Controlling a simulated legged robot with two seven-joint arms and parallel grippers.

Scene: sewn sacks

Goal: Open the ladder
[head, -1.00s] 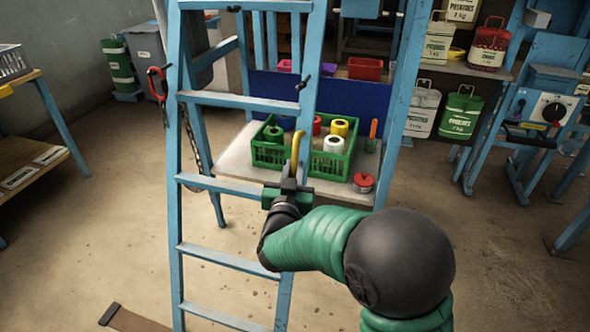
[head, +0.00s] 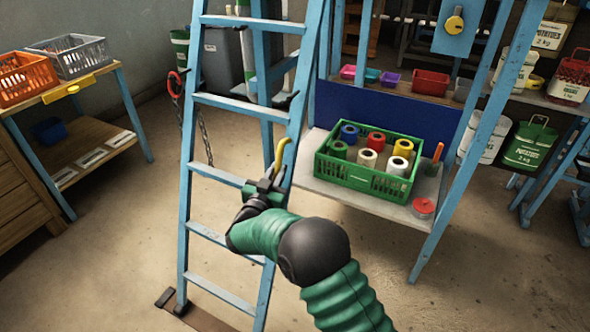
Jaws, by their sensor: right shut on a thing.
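The blue ladder (head: 188,190) stands upright in the middle of the head view, with rungs between two rails. A red hook (head: 175,85) with a hanging chain (head: 205,143) is by its left rail. My right gripper (head: 272,174) is in front of the right rail, near the middle rungs. Its dark fingers are shut on the lower end of a curved yellow hook (head: 281,152), which sticks up from them. Whether the hook is fixed to the rail, I cannot tell. My left gripper is not in view.
A shelf (head: 390,205) at right holds a green crate (head: 370,181) of spools and a red-lidded tin (head: 423,207). A wooden bench (head: 108,148) with orange (head: 25,82) and grey (head: 72,58) baskets stands at left. A brown strip (head: 205,318) lies at the ladder's foot. Floor at left is clear.

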